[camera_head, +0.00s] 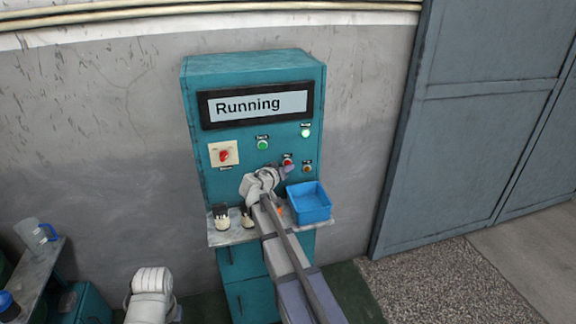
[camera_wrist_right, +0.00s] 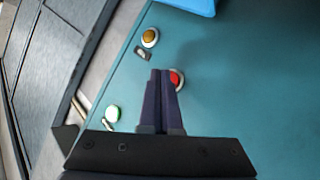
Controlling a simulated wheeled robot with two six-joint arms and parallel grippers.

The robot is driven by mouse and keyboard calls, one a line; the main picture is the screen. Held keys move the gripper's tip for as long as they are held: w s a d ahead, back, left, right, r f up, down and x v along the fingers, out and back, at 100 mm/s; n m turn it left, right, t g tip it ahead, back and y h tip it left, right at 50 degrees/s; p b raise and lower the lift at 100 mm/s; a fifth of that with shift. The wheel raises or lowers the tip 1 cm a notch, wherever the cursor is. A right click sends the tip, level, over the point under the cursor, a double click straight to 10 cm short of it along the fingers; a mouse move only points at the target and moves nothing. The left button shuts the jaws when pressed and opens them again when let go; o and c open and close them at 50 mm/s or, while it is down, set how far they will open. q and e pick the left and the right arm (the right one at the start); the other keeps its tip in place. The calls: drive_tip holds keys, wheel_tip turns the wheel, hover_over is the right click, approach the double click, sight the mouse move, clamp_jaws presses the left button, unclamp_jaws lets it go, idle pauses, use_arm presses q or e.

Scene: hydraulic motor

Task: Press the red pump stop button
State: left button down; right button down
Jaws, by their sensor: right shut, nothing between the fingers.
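The red pump stop button (camera_head: 287,161) is on the front of the teal control cabinet (camera_head: 200,110), left of an amber button (camera_head: 307,169). My right gripper (camera_head: 287,171) is shut and empty, with its tips just below the red button. In the right wrist view the red button (camera_wrist_right: 177,79) shows right beside the tips of the two closed fingers (camera_wrist_right: 160,74), partly behind them. I cannot tell whether the fingers touch it. The display (camera_head: 258,106) reads "Running". My left gripper is not in view.
A green button (camera_head: 262,144) and a pale green lamp (camera_head: 305,132) are higher on the panel. A red rotary switch (camera_head: 224,155) is at left. A blue bin (camera_head: 309,203) and dark-topped items (camera_head: 222,218) stand on the shelf (camera_head: 230,238) below.

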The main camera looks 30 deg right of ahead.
drive_tip(key=shift+w, duration=0.35)
idle(0.6)
drive_tip(key=shift+s, duration=0.15)
drive_tip(key=shift+s+a, duration=0.15)
drive_tip(key=shift+s, duration=0.5)
drive_tip(key=s, duration=0.2)
drive_tip(key=s+a, duration=0.1)
drive_tip(key=s, duration=0.2)
idle(0.5)
drive_tip(key=shift+w+a, duration=0.1)
idle(0.6)
